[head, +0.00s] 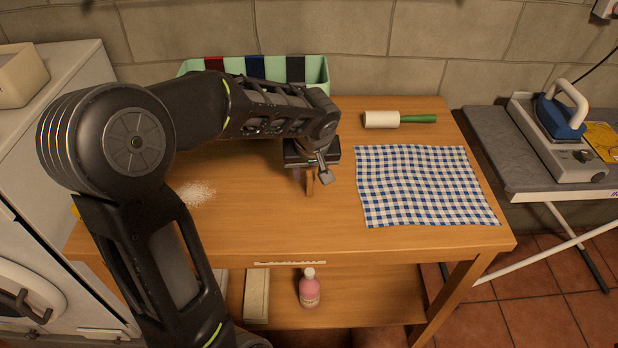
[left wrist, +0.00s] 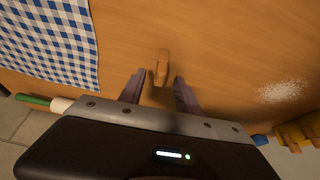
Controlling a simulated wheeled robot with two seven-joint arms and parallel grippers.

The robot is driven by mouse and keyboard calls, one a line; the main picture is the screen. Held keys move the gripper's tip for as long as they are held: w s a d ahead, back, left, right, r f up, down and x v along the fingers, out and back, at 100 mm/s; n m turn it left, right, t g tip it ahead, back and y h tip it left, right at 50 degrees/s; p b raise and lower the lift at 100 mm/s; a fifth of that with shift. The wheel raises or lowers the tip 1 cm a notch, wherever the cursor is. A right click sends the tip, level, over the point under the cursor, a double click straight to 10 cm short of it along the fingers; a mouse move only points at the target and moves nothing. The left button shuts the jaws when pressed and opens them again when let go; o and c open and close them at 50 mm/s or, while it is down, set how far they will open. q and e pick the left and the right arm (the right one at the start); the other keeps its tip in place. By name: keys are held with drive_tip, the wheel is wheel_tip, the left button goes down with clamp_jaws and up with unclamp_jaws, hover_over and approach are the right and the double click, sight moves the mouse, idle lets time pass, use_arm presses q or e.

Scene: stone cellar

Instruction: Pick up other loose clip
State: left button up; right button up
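A small wooden clip (head: 309,184) is at the middle of the table (head: 270,215), below my left gripper in the head view. The clip also shows in the left wrist view (left wrist: 162,66), in line with the gap between the two fingertips. My left gripper (left wrist: 159,76) is open, with its dark fingers spread to either side of the clip's near end and apart from it. In the head view the left gripper (head: 311,176) points down, and its hand partly hides the clip's surroundings. My right gripper is in neither view.
A blue checked cloth (head: 425,186) lies to the right, with a green-handled lint roller (head: 382,119) behind it. A green bin (head: 318,72) stands at the back. White powder (head: 194,193) lies left. Yellow items (left wrist: 297,132) sit at the table's edge. A pink bottle (head: 309,290) stands below.

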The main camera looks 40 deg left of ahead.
use_arm(q)
drive_tip(key=x, duration=0.2)
drive_tip(key=shift+a+f, duration=0.1)
drive_tip(key=shift+f, duration=0.1)
drive_tip(key=shift+c, duration=0.2)
clamp_jaws()
idle(0.4)
